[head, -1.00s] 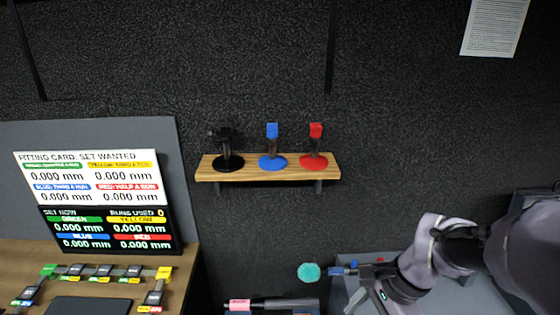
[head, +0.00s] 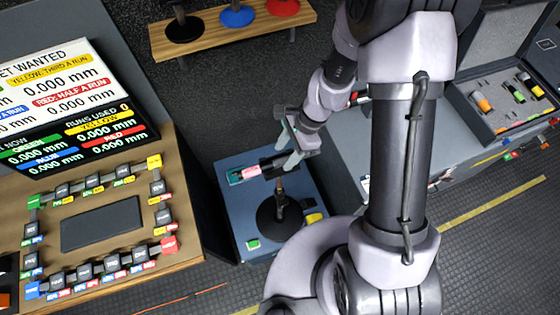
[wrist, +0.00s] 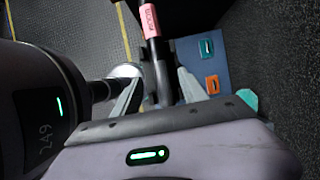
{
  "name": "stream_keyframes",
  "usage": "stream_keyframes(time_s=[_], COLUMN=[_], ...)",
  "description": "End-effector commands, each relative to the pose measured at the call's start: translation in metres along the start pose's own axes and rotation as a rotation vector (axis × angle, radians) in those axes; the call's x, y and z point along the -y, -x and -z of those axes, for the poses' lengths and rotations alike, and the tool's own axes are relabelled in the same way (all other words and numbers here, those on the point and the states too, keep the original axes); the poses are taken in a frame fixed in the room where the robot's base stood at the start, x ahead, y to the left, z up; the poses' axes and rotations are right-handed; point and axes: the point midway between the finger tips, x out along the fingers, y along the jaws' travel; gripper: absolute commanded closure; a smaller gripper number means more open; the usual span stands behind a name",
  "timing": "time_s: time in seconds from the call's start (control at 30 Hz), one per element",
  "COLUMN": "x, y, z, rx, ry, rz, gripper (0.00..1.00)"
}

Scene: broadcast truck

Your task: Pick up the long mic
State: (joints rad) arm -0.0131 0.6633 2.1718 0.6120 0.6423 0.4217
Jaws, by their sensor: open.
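The long mic is a dark tube with a pink band (head: 250,172) in the head view. It lies level above a dark round stand base (head: 280,218) on a blue-topped surface. In the wrist view its pink band reads BOOM (wrist: 151,19), and its dark tube (wrist: 157,52) runs down between my fingers. My gripper (head: 287,146) is open at the right part of the mic. Its two fingers (wrist: 157,84) stand on either side of the tube in the wrist view. I cannot tell whether they touch it. My gripper body hides the tube's near end.
A teal piece (head: 234,177) shows beside the pink band. Green (head: 253,244) and yellow (head: 313,218) tags lie on the blue-topped surface. A wooden shelf (head: 205,43) with several small stands is behind. A wooden console (head: 180,240) stands left, an open case (head: 505,105) at right.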

Motion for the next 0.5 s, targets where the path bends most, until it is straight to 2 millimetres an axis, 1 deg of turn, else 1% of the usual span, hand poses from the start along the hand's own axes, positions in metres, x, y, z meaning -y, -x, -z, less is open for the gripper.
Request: stream_keyframes(time_s=[0.03, 0.13, 0.2, 0.37, 0.43, 0.5], x=[-0.003, -0.002, -0.002, -0.001, -0.001, -0.001], y=[-0.011, -0.026, -0.03, -0.029, -0.029, -0.029], z=[0.003, 0.002, 0.002, 0.002, 0.002, 0.002], rx=[0.001, 0.001, 0.0, 0.0, 0.0, 0.0], ry=[-0.002, 0.0, 0.0, 0.0, 0.0, 0.0], rz=[-0.004, -0.002, -0.001, 0.0, 0.0, 0.0], gripper=[0.5, 0.5, 0.5, 0.5, 0.6, 0.73])
